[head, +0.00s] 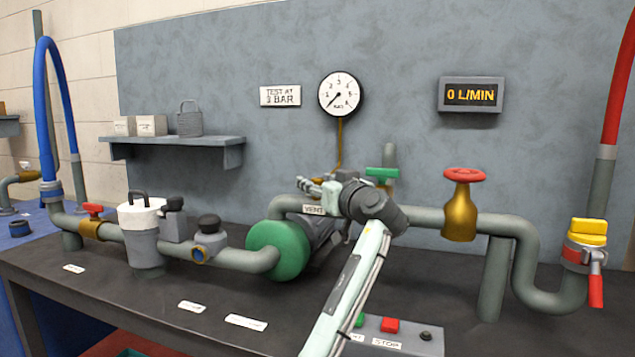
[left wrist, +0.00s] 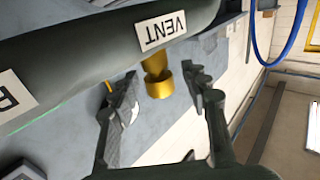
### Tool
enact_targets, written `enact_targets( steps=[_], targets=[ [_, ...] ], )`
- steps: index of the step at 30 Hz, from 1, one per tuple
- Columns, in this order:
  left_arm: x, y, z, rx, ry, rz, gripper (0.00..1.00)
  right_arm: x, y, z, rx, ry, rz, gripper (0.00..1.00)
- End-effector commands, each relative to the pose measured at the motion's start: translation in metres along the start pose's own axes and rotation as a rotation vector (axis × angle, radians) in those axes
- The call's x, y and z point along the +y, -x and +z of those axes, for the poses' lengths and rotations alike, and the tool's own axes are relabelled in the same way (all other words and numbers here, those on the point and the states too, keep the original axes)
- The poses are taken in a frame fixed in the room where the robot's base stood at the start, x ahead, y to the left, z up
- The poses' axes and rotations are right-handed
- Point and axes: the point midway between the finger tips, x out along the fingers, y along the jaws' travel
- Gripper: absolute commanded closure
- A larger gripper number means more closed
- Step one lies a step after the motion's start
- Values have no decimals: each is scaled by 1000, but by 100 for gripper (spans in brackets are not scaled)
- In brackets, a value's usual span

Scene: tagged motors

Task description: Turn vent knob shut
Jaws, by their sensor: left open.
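The VENT label (head: 313,210) is on the grey pipe beside the green pump (head: 278,250). It also shows in the left wrist view (left wrist: 163,30). Next to it, a small brass vent knob (left wrist: 158,86) sticks out from the pipe. In the head view the knob is hidden or too small to make out behind my gripper. My left gripper (head: 310,186) is open just above the label. In the left wrist view its fingers (left wrist: 162,88) stand one on each side of the knob, with gaps visible. My right gripper is not in view.
A gauge (head: 339,94) and a flow display (head: 472,95) reading 0 L/MIN are on the back panel. A green-handled valve (head: 382,174) and a brass valve with red handwheel (head: 461,205) stand right of my gripper. A button box (head: 400,336) sits in front.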

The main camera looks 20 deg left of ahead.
Motion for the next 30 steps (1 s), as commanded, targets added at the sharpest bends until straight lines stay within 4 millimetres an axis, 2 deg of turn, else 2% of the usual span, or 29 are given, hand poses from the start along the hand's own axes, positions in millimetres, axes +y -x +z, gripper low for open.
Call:
enact_targets(
  steps=[2, 12, 22, 30],
  targets=[
    [0, 0, 0, 0, 0, 0, 58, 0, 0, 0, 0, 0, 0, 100],
    [0, 0, 0, 0, -1, -1, 100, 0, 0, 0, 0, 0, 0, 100],
    [-1, 0, 0, 0, 0, 31, 100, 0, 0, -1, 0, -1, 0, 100],
    [-2, 0, 1, 1, 2, 183, 100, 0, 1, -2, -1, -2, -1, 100]
  ],
)
